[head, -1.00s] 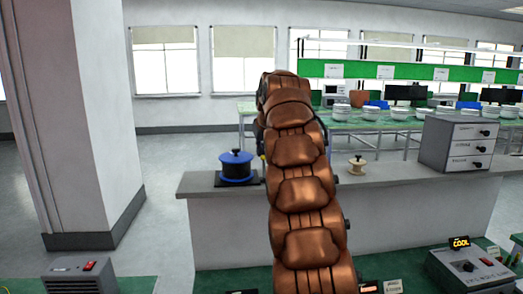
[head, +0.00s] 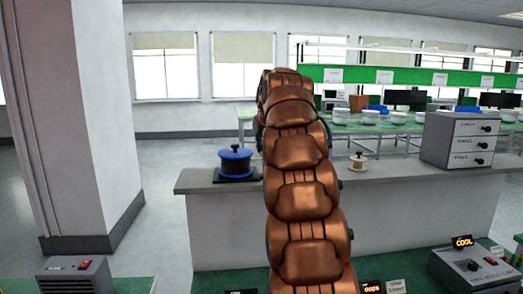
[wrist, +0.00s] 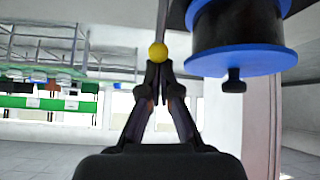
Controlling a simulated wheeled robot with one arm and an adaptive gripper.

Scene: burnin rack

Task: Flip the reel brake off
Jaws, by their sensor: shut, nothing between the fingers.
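The reel (head: 235,160), a dark drum with blue flanges, stands on a black base on the grey counter, left of my arm. It shows large at the upper right of the wrist view (wrist: 240,55), which looks upside down. The brake lever, a thin rod with a yellow ball (wrist: 158,52), stands beside the reel in the wrist view. My gripper (wrist: 158,72) is shut and empty, its fingertips just at the ball; whether they touch it I cannot tell. In the head view my arm hides the gripper and lever.
A small wooden spool (head: 358,161) stands on the counter (head: 395,185), right of my arm. A grey drawer unit (head: 462,140) stands at its right end. A control box with a "COOL" display (head: 470,267) is at lower right. A box with a red switch (head: 75,277) is at lower left.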

